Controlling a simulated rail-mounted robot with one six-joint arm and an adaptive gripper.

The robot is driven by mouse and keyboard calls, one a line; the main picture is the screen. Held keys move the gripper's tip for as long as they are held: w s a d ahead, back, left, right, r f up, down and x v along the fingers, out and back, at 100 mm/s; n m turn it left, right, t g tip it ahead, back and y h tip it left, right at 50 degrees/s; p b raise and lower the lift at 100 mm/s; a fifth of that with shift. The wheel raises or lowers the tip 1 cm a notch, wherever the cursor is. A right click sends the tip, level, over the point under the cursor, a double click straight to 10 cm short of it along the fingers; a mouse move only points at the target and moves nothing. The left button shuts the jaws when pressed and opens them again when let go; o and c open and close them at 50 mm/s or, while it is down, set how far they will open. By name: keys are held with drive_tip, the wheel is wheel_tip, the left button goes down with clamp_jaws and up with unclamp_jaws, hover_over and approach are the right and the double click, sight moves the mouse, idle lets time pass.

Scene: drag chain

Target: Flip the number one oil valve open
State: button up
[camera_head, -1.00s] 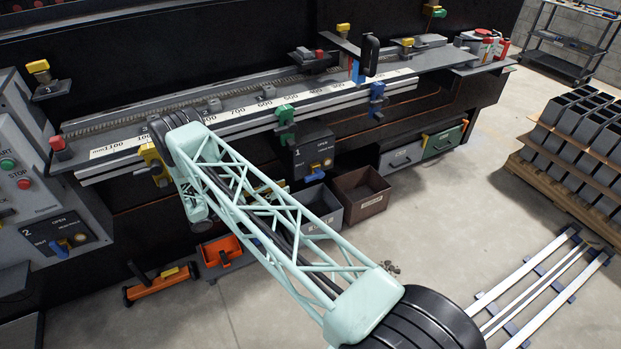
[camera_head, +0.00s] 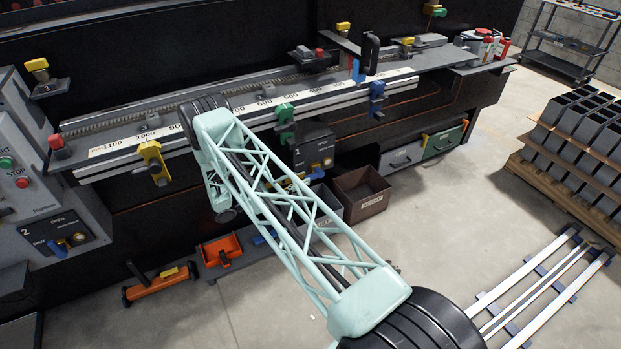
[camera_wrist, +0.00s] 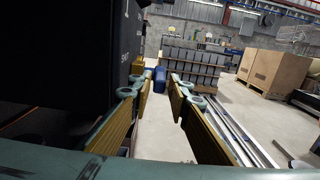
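The number one oil valve is on a dark panel (camera_head: 313,150) marked 1 and OPEN, under the front rail at centre in the head view. Its blue handle (camera_head: 317,174) sticks out below the panel's yellow-brown hub (camera_head: 327,162). My gripper (camera_head: 297,181) is mostly hidden behind my lattice arm, with yellowish finger pads just left of the handle. In the wrist view my gripper (camera_wrist: 160,84) has its two fingers apart with nothing between the pads. The blue handle (camera_wrist: 160,74) appears ahead, between the fingertip lines. Contact cannot be told.
A dark panel face (camera_wrist: 60,60) fills the wrist view's left side, close to the left finger. The number two valve panel (camera_head: 62,236) is at far left. A brown bin (camera_head: 361,192) and an orange bin (camera_head: 220,249) stand below.

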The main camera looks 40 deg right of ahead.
sight(311, 176)
drive_tip(key=shift+x, duration=2.2)
drive_tip(key=shift+c, duration=0.9)
clamp_jaws()
